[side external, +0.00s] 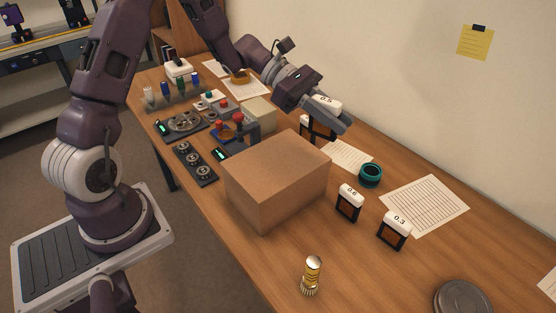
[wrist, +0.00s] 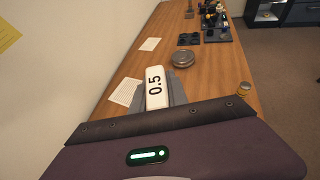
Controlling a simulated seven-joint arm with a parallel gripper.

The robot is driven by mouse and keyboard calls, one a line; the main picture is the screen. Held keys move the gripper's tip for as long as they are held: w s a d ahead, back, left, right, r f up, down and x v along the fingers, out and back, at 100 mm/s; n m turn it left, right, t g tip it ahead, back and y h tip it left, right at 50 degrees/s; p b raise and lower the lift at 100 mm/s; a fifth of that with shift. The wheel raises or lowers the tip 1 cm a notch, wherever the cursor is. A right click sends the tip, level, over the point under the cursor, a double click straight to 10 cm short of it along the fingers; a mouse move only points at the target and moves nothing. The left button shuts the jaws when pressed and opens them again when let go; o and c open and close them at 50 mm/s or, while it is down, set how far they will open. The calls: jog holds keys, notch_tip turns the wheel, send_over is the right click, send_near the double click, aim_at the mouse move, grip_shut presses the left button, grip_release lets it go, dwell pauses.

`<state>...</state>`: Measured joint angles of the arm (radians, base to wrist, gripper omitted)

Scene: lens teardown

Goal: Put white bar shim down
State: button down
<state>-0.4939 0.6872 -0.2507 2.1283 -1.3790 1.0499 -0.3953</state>
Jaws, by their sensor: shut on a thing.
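My gripper (side external: 338,117) is shut on the white bar shim marked 0.5 (side external: 326,101). The shim's dark frame hangs below the white bar, partly hidden behind the cardboard box; I cannot tell whether it touches the table. In the wrist view the white 0.5 bar (wrist: 155,86) lies between the grey fingers of my gripper (wrist: 162,94). Two similar white-topped shims, marked 0.6 (side external: 349,202) and 0.3 (side external: 394,230), stand upright on the table to the right of the box.
The cardboard box (side external: 277,180) stands just in front of my gripper. A teal ring (side external: 370,175), paper sheets (side external: 425,204), a brass cylinder (side external: 312,275) and a grey round lid (side external: 463,298) lie around it. Trays and tools crowd the far end. Bare wood shows between the brass cylinder and the lid.

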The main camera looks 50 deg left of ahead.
jog(key=s+a+r+n, duration=0.1)
jog(key=s+a, duration=0.1)
jog(key=a, duration=0.5)
jog(key=t, duration=0.1)
send_over(300, 156)
notch_tip(300, 156, down, 9)
jog(key=shift+d+f, duration=0.1)
jog(key=shift+f, duration=0.1)
jog(key=c, duration=1.3)
grip_release()
